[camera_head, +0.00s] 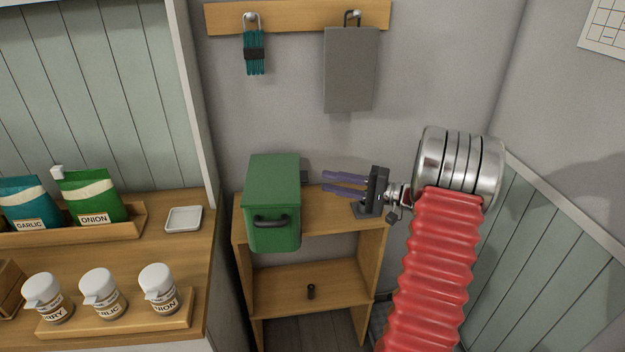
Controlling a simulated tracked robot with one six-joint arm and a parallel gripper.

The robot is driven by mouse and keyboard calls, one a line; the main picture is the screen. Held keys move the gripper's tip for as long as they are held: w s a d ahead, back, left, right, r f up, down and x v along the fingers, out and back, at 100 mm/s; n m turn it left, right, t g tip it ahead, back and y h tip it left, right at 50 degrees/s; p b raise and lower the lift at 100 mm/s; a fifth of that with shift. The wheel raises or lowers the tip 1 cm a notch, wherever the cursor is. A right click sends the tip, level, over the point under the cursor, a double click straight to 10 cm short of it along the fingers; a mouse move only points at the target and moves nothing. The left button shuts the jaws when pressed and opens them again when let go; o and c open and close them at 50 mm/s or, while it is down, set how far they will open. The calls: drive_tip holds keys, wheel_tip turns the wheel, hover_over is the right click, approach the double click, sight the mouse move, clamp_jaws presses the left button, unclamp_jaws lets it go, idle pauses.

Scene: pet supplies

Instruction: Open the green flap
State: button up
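A green box (274,182) stands on the top of a small wooden shelf unit. Its front face is a green flap (272,240) with a dark curved handle (270,221) across it, and the flap looks closed. My gripper (324,181) is to the right of the box, its two purple fingers pointing left towards the box's right side. The fingers are apart with nothing visible between them, and they look clear of the box and handle.
A counter at left holds jars (103,294), seed bags (92,200) and a white dish (184,219). A grey board (350,70) hangs above.

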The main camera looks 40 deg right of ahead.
drive_tip(key=x, duration=0.5)
drive_tip(key=shift+w+a, duration=0.2)
drive_tip(key=shift+w, duration=0.1)
drive_tip(key=shift+c, duration=0.6)
clamp_jaws()
drive_tip(key=shift+f, duration=0.1)
idle(0.4)
idle(0.4)
